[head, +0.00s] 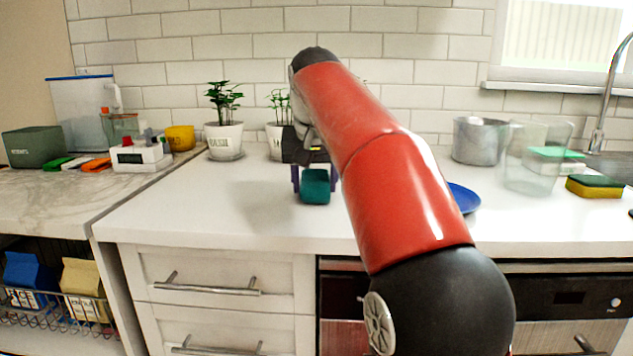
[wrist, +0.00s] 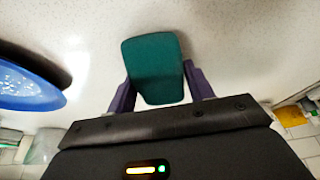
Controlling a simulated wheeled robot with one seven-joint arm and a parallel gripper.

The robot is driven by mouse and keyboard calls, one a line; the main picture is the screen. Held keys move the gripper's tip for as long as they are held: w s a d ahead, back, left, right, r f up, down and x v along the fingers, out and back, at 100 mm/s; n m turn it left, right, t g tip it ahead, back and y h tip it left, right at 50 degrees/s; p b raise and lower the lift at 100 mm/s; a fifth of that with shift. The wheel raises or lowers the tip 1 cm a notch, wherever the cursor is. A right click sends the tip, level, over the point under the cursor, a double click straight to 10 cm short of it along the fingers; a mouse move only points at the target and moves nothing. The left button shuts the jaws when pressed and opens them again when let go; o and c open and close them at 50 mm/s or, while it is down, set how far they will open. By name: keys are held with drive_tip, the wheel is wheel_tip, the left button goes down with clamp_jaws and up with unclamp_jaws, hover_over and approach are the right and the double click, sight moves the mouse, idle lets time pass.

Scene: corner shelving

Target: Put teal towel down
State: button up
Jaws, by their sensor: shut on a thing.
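The teal towel (head: 315,186) is a small, dark teal block-like bundle at the middle of the white counter. My gripper (head: 314,180) points down and is shut on it, with a purple finger on each side. In the wrist view the teal towel (wrist: 154,68) sits between the two purple fingertips of my gripper (wrist: 158,85), and its far end sticks out past them. The white counter (head: 230,210) is right below or behind it. I cannot tell whether the towel touches the counter.
A blue plate (head: 464,198) lies right of the towel, partly behind my arm. Potted plants (head: 224,140) stand at the back wall. A metal pot (head: 480,140), a clear container (head: 530,165) and a sponge (head: 595,187) are at the right. The counter left of the towel is clear.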

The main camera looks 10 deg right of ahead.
sight(318, 176)
drive_tip(key=shift+f, duration=0.1)
drive_tip(key=o, duration=0.9)
drive_tip(key=shift+f+b, duration=0.15)
drive_tip(key=shift+b, duration=0.2)
drive_tip(key=p+v, duration=0.1)
drive_tip(key=v, duration=0.2)
drive_tip(key=p+v, duration=0.1)
drive_tip(key=v, duration=0.2)
drive_tip(key=shift+d, duration=0.25)
drive_tip(key=shift+v, duration=1.05)
drive_tip(key=shift+s, duration=0.1)
